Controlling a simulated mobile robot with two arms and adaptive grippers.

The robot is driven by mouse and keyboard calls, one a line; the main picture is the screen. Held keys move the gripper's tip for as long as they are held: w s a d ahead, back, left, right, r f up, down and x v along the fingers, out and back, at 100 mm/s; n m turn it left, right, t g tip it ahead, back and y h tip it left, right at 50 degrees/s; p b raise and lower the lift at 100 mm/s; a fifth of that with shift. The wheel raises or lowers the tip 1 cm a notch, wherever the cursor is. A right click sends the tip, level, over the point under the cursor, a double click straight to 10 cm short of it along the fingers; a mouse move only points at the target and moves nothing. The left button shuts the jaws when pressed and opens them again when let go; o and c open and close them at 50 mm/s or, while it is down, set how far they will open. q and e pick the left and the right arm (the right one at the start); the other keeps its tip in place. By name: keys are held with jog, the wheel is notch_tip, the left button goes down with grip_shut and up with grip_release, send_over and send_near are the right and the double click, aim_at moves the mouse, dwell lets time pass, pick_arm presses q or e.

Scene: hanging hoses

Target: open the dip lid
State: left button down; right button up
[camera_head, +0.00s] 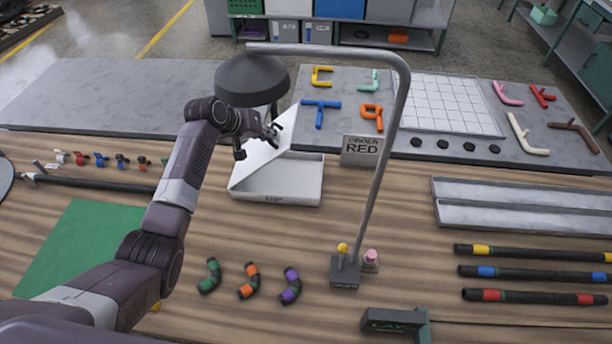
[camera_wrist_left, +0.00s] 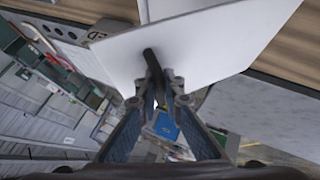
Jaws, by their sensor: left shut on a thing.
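The dip box (camera_head: 300,185) is a white open tray with a label on its front edge. Its white lid (camera_head: 258,160) stands tilted up over the left and back part, so the box interior partly shows. In the left wrist view the lid is a large pale panel (camera_wrist_left: 215,45) with a dark bar-like handle (camera_wrist_left: 150,62) sticking out of it. My left gripper (camera_head: 272,134) is at the lid's upper edge, and in the wrist view its fingers (camera_wrist_left: 157,88) are closed on the handle. My right gripper is not in view.
A grey bent pole (camera_head: 376,180) rises right of the box, near a sign reading "RED" (camera_head: 362,150). Coloured hose pieces (camera_head: 248,282) lie in front.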

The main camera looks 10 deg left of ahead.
pick_arm(q)
jog(key=a+r+n+t+h+b, duration=0.1)
jog(key=a+h+b, duration=0.3)
jog(key=a+b, duration=0.5)
jog(key=a+r+n+h+b, duration=0.2)
jog(key=a+r+h+b, duration=0.1)
jog(key=a+b, duration=0.6)
jog(key=shift+a+r+t+h+b, duration=0.4)
jog(key=shift+a+r, duration=0.1)
jog(key=shift+a, duration=0.45)
dwell(0.7)
jog(key=shift+w, duration=0.1)
